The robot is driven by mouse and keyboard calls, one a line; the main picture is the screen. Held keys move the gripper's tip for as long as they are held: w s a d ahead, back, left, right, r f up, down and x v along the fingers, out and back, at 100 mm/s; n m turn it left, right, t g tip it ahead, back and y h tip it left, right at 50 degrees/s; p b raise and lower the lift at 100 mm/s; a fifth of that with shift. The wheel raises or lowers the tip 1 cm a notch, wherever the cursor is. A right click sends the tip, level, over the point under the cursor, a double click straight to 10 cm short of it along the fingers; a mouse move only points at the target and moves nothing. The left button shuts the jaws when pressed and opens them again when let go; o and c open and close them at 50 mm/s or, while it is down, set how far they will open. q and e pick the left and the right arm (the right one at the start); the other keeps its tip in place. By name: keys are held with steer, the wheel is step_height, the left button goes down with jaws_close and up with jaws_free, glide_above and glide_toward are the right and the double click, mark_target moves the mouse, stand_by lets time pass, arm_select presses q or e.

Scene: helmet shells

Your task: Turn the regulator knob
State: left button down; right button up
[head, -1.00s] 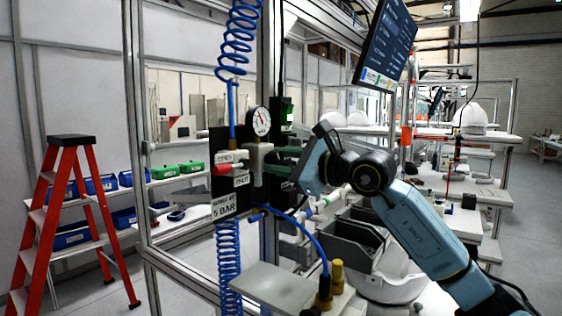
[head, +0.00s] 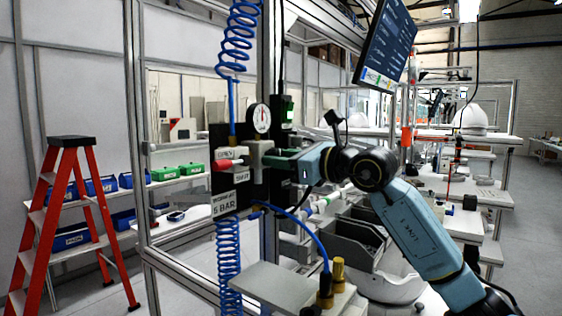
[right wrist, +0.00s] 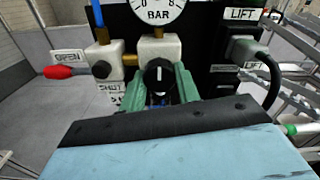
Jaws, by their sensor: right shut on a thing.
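The regulator is a pale block (head: 257,152) on a black panel, below a round pressure gauge (head: 261,119). In the right wrist view the regulator knob (right wrist: 158,75) is black with a white mark pointing about straight up. My right gripper (right wrist: 160,88) has green fingers on both sides of the knob and is shut on it. In the head view my right gripper (head: 279,159) reaches the regulator from the right, and its fingers hide the knob. The gauge needle looks near upright in the head view; in the wrist view the gauge (right wrist: 156,10) is cut off. My left gripper is not in view.
Left of the regulator is a valve with a red handle (head: 222,165), beside OPEN and SHUT labels. Below hangs a 5 BAR sign (head: 224,204). A LIFT box with a black cable (right wrist: 246,50) is close on the right. Grey bins (head: 350,246) stand below my arm.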

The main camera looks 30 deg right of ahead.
steer(key=m, duration=0.5)
steer(key=shift+m, duration=0.4)
stand_by(0.3)
steer(key=o, duration=1)
steer(key=b+v, duration=0.5)
steer(key=v, duration=0.8)
steer(key=shift+s+d, duration=0.1)
steer(key=shift+s, duration=0.15)
steer(key=shift+f, duration=0.1)
